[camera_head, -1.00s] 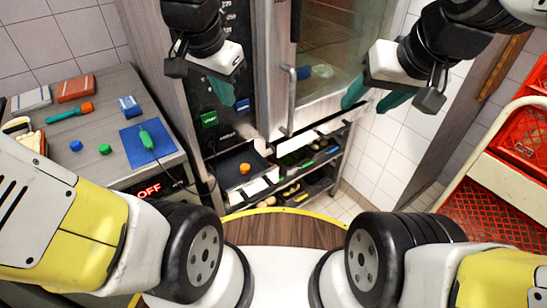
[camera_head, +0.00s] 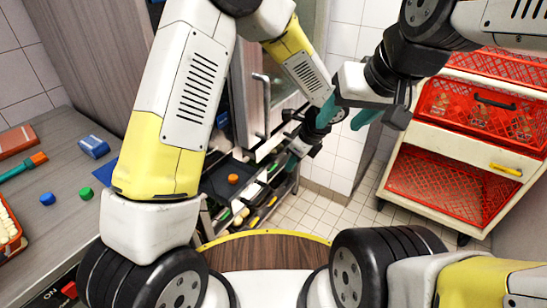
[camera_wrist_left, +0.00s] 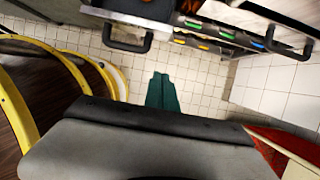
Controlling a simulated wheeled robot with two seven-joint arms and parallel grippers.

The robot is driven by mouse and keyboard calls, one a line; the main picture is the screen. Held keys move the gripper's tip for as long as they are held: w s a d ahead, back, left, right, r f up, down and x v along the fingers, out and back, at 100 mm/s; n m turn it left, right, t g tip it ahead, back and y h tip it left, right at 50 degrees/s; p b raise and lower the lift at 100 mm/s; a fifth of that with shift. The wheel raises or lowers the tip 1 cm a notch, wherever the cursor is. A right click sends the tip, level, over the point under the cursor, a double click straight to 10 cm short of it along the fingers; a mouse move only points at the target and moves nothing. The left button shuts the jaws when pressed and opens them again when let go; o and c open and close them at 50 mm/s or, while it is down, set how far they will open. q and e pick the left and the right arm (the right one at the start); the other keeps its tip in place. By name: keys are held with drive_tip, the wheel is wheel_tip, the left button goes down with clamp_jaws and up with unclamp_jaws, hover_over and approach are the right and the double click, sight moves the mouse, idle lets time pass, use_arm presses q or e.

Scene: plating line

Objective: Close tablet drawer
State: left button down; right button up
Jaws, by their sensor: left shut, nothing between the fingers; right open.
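Below the tall oven cabinet, a rack holds a dark open drawer or tray (camera_head: 222,182) with an orange puck on it, and lower compartments with small coloured items (camera_head: 243,215). I cannot tell for certain which one is the tablet drawer. In the left wrist view, a section with green, yellow and blue pieces (camera_wrist_left: 205,36) and black bar handles (camera_wrist_left: 127,42) show at the top. My left gripper (camera_head: 290,163) is shut and empty, reaching down beside the rack's right side; its teal fingers (camera_wrist_left: 162,92) point over the floor. My right gripper (camera_head: 346,113) is open and empty above the floor.
A cream cart with red crates (camera_head: 478,112) stands at the right. A grey counter (camera_head: 50,235) with blue and green knobs is at the left. A round wooden top with a yellow rim (camera_head: 270,250) lies in front of me. Tiled floor (camera_head: 310,215) is free between rack and cart.

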sight(244, 163)
use_arm(q)
drive_tip(key=w+a+f, duration=0.4)
drive_tip(key=a+f, duration=0.2)
drive_tip(key=f, duration=0.3)
drive_tip(key=shift+w+a, duration=0.15)
drive_tip(key=shift+w, duration=0.1)
drive_tip(key=w+a, duration=0.2)
drive_tip(key=a, duration=0.1)
drive_tip(key=w+a, duration=0.2)
drive_tip(key=a, duration=0.1)
drive_tip(key=w+a, duration=0.2)
drive_tip(key=a, duration=0.1)
drive_tip(key=shift+w+a, duration=0.1)
drive_tip(key=shift+w, duration=0.25)
